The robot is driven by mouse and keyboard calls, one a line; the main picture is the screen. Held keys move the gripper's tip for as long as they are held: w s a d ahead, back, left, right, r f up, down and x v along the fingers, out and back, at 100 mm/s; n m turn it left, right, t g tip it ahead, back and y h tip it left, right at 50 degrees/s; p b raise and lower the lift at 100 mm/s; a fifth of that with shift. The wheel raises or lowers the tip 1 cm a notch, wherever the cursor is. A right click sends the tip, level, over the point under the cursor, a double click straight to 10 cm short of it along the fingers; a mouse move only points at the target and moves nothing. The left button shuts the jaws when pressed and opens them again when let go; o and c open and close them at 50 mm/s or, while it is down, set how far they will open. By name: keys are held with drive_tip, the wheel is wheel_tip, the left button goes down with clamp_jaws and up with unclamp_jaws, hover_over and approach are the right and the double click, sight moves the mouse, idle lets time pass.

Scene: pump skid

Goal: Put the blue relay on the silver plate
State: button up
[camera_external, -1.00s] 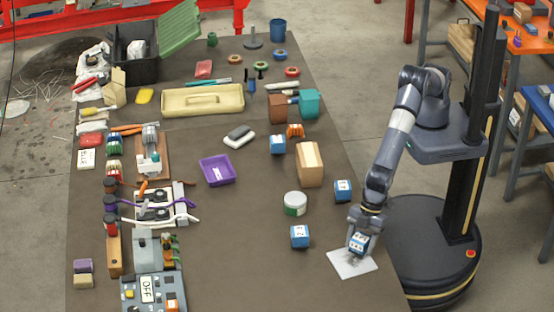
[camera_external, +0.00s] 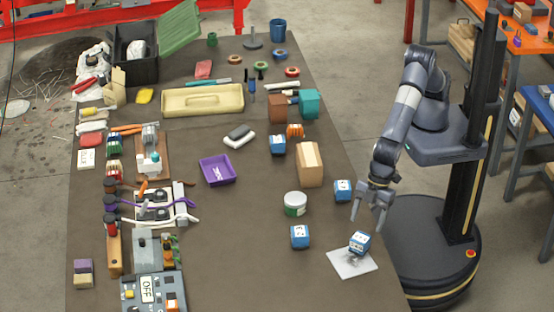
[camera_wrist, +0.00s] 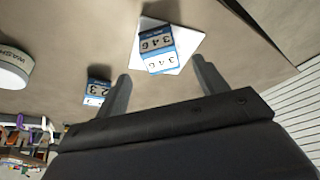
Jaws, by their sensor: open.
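A blue relay (camera_external: 359,242) with a white face rests on the silver plate (camera_external: 343,267) at the table's near right edge. In the wrist view the relay (camera_wrist: 157,47), marked 346, sits on the plate (camera_wrist: 187,43), between and beyond my fingertips. My gripper (camera_external: 371,212) is open and empty, above and apart from the relay. Its two fingers (camera_wrist: 163,76) show in the wrist view with nothing between them.
Other blue relays stand nearby (camera_external: 300,236), (camera_external: 343,190) and farther back (camera_external: 278,145). A white and green tub (camera_external: 295,204) and a wooden block (camera_external: 309,164) stand left of the gripper. Table near the plate's left is clear.

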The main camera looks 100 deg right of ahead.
drive_tip(key=shift+v, duration=2)
drive_tip(key=shift+o, duration=0.2)
